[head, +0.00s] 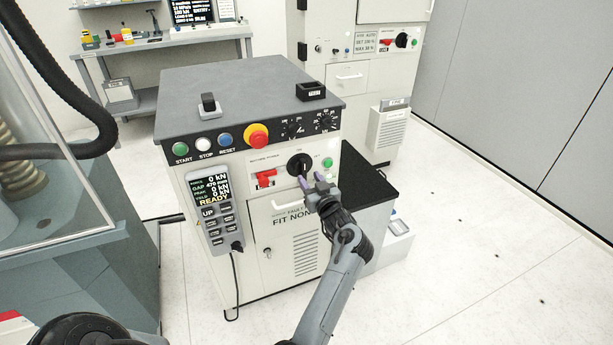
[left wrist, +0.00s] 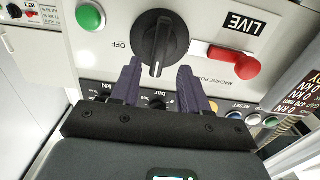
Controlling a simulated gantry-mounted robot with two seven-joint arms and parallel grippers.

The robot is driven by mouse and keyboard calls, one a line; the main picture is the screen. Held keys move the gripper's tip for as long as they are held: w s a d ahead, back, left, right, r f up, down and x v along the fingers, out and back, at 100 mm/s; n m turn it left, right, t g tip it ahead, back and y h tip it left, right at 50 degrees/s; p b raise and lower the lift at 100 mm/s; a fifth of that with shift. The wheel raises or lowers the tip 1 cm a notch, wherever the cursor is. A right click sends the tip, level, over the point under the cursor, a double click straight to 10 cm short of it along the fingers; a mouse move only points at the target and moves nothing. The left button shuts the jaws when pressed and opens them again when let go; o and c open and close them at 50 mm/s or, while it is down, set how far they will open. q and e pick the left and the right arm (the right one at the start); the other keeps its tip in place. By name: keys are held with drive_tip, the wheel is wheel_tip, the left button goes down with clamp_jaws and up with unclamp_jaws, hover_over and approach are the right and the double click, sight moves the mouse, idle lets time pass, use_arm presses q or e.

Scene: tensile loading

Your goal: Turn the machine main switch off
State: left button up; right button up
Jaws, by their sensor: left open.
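The machine main switch (head: 300,163) is a black rotary knob on the white front panel of the grey-topped cabinet. In the left wrist view the knob (left wrist: 160,42) shows close up, with its bar pointing roughly down the picture towards my fingers. An OFF label (left wrist: 122,44) is printed on the panel beside it. My left gripper (head: 313,180) is open in front of the panel. In the left wrist view its two purple-grey fingertips (left wrist: 159,70) lie either side of the bar's near end. I cannot tell whether they touch it. My right gripper is not in view.
A red lever (head: 266,179), a green lamp (head: 327,162) and a LIVE plate (left wrist: 240,22) are near the switch. A yellow-and-red emergency stop (head: 257,136) and several buttons sit above. A pendant (head: 211,211) hangs at left. Open floor lies to the right.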

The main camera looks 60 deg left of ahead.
sight(305, 171)
use_arm(q)
drive_tip(key=shift+w+a+b, duration=0.25)
drive_tip(key=shift+a+b, duration=0.05)
drive_tip(key=shift+a, duration=0.9)
drive_tip(key=shift+w+a+b, duration=0.25)
drive_tip(key=shift+a+b, duration=0.05)
drive_tip(key=shift+a, duration=0.85)
drive_tip(key=shift+c, duration=0.2)
clamp_jaws()
